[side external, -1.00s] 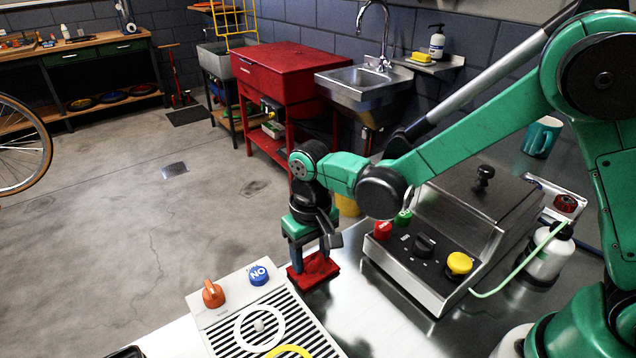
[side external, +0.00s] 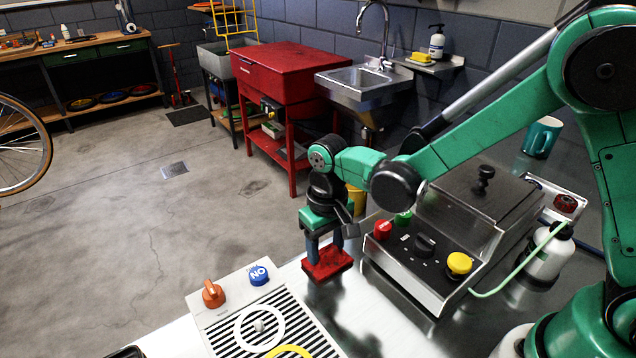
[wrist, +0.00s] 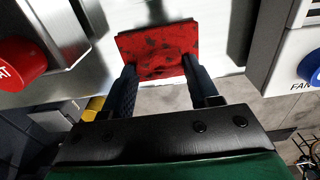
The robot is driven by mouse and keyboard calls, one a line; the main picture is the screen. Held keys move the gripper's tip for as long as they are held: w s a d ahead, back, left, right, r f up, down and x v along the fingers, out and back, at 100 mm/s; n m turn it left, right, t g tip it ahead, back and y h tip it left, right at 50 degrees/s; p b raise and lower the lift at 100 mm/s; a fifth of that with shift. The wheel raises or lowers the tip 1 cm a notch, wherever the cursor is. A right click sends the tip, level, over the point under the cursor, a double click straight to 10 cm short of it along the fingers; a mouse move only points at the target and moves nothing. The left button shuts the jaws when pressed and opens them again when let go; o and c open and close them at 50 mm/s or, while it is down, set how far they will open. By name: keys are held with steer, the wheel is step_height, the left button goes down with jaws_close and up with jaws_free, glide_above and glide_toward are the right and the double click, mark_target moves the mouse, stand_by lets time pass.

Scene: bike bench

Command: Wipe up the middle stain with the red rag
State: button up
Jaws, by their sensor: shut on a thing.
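My gripper (side external: 325,247) points down, shut on the red rag (side external: 327,264), at the far edge of the metal bench top, between the striped panel and the steel machine. In the wrist view, the rag (wrist: 158,50) is a flat red pad with dark blotches, between and beyond my fingertips (wrist: 160,70). It is at or just above the bench; I cannot tell if it touches. Dark patches show on the bench (side external: 385,318), but I cannot tell stains from reflections. A middle stain cannot be made out clearly and may be under the rag.
The steel machine (side external: 450,235) with coloured knobs stands close right of my gripper. The striped panel (side external: 235,305), with an orange knob (side external: 213,293) and blue knob (side external: 259,275), lies at front left. A white bottle (side external: 550,254) and teal mug (side external: 541,137) stand farther right.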

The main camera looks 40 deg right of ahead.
steer(key=shift+r, duration=2.5)
steer(key=d+r, duration=0.8)
steer(key=r, duration=0.3)
steer(key=shift+w+d+r, duration=0.15)
steer(key=shift+w, duration=0.05)
